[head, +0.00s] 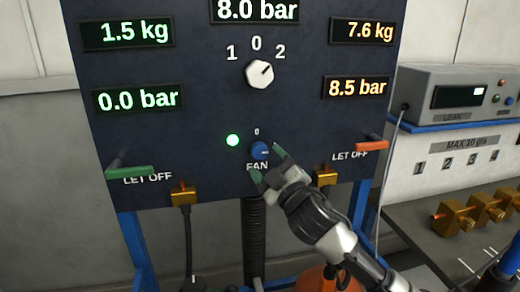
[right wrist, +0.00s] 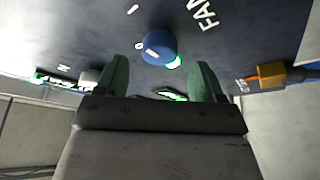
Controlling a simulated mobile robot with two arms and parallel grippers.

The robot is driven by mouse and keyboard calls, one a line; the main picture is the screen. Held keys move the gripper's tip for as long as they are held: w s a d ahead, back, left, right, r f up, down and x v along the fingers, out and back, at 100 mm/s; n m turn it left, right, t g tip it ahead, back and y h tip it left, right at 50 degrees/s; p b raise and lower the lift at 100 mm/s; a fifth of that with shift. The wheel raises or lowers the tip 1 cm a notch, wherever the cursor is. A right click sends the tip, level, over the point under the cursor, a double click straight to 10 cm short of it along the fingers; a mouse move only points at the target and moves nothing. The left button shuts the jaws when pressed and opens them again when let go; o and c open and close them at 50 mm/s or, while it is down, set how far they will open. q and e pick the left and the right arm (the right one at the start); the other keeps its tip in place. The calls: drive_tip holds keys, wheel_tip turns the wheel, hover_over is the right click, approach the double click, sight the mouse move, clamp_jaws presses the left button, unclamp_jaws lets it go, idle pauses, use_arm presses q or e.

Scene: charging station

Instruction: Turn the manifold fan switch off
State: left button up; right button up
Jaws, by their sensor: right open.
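The manifold fan switch is a small round blue knob (head: 260,151) on the dark panel (head: 215,110), above the word FAN and below a "0" mark. A green lamp (head: 232,140) glows to its left. The knob also shows in the right wrist view (right wrist: 159,47), just beyond and between the fingertips. My right gripper (head: 267,164) is open with green-tipped fingers at the knob, one on its lower left and one on its right. I cannot tell whether they touch it. In the right wrist view, the right gripper (right wrist: 160,78) holds nothing. My left gripper is not in view.
A white selector knob (head: 259,74) with marks 1, 0, 2 sits above. A green lever (head: 131,172) and an orange lever (head: 358,144) stick out at the panel's sides. Brass fittings (head: 184,195) line its lower edge. A leak tester (head: 460,95) stands on the right shelf.

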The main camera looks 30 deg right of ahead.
sight(261, 154)
drive_tip(key=x, duration=0.2)
drive_tip(key=shift+w+r, duration=0.15)
drive_tip(key=shift+w, duration=0.25)
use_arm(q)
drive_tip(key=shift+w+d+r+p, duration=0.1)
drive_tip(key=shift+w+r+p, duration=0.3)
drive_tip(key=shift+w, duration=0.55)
use_arm(e)
drive_tip(key=shift+w+r, duration=0.1)
drive_tip(key=shift+w, duration=0.55)
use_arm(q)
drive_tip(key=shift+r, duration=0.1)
use_arm(e)
drive_tip(key=shift+c, duration=0.5)
